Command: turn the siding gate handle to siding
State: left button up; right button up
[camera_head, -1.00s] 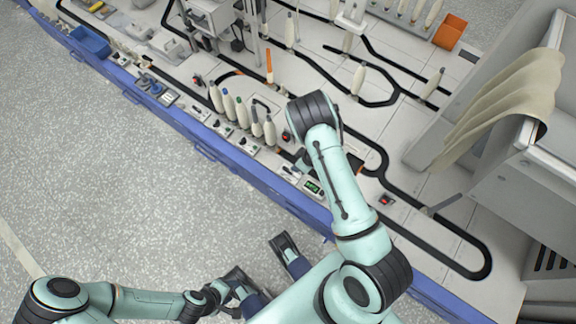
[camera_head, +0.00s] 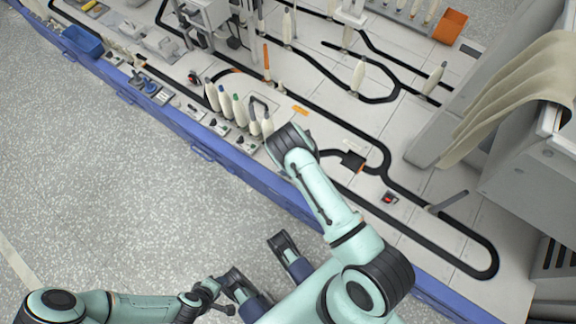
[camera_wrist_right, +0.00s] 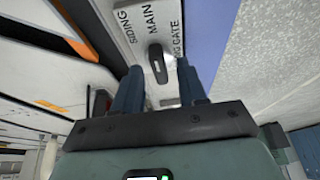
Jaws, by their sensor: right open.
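In the right wrist view, a pale panel (camera_wrist_right: 139,35) carries the words SIDING, MAIN and a partly covered line ending in GATE. The dark handle (camera_wrist_right: 157,63) on it is a short bar, with its far end toward the word MAIN. My right gripper (camera_wrist_right: 160,72) is open, with its two blue fingers on either side of the handle; I cannot tell whether they touch it. In the head view, my right arm's wrist (camera_head: 290,142) covers this panel and the gripper. My left arm's end (camera_head: 215,292) is low in the head view, away from the bench; its jaw state is unclear.
The bench has a blue front edge (camera_head: 205,138) and a black looping track (camera_head: 440,240). Several pale bobbins (camera_head: 240,112) stand just left of my right wrist. A dark block (camera_head: 352,160) sits on the track to the right. A grey cabinet (camera_head: 515,190) with draped cloth stands far right.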

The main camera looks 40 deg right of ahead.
grip_shut()
pick_arm(q)
jog(key=shift+w, duration=0.1)
pick_arm(e)
jog(key=n, duration=0.2)
jog(key=n+y+b, duration=0.1)
jog(key=shift+d+f+n+b, duration=0.1)
jog(key=shift+d+n+b, duration=0.1)
jog(key=shift+n+b, duration=0.15)
jog(key=n+b, duration=0.1)
jog(key=n, duration=0.1)
jog(key=n+g+y+b, duration=0.1)
jog(key=n, duration=0.1)
jog(key=n+g+b, duration=0.1)
jog(key=n, duration=0.1)
jog(key=shift+w+d+y, duration=0.15)
jog(key=shift+w+y, duration=0.1)
jog(key=shift+y, duration=0.15)
pick_arm(q)
jog(key=w+a+f+t+y, duration=0.1)
jog(key=w+a+f, duration=0.2)
jog(key=f, duration=0.4)
jog(key=shift+w+a+n+b, duration=0.4)
jog(key=shift+w+b, duration=0.05)
pick_arm(e)
jog(key=shift+n+g, duration=0.6)
jog(key=shift+n, duration=0.65)
